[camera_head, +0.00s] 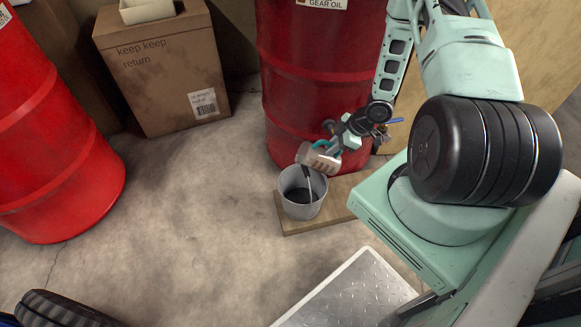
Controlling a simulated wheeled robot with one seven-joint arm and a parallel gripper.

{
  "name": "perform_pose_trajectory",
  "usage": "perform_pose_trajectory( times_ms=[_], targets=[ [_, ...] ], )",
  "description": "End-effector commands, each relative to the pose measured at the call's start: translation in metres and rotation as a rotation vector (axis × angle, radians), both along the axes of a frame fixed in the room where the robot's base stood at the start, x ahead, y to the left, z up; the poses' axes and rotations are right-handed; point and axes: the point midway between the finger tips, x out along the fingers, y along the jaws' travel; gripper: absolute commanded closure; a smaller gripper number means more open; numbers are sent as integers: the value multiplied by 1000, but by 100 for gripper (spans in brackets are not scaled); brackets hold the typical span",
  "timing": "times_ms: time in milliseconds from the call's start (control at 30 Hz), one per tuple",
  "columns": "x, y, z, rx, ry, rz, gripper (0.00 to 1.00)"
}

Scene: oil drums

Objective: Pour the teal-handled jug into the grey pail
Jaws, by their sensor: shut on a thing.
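The jug (316,159), a greyish-brown vessel with a teal handle, is tilted with its mouth down and to the left, above the pail. My gripper (333,149) is shut on the jug at its handle side. The grey pail (294,207) stands upright below, with something dark inside. A thin streak runs from near the jug's mouth into the pail; it looks like poured liquid. The jug's inside is hidden, so I cannot tell how much it holds.
The pail stands on a low wooden board (341,190). A red drum (306,100) stands close behind. Another red drum (52,140) and a cardboard box (165,70) are to the left. A metal plate (350,295) lies in front. The floor left of the pail is clear.

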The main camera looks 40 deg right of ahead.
Motion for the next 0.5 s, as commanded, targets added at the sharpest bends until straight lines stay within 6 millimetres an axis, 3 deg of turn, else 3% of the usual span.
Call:
perform_pose_trajectory(
  times_ms=[500],
  targets=[
    [7, 9, 4, -93, 73, 3, 100]
  ],
)
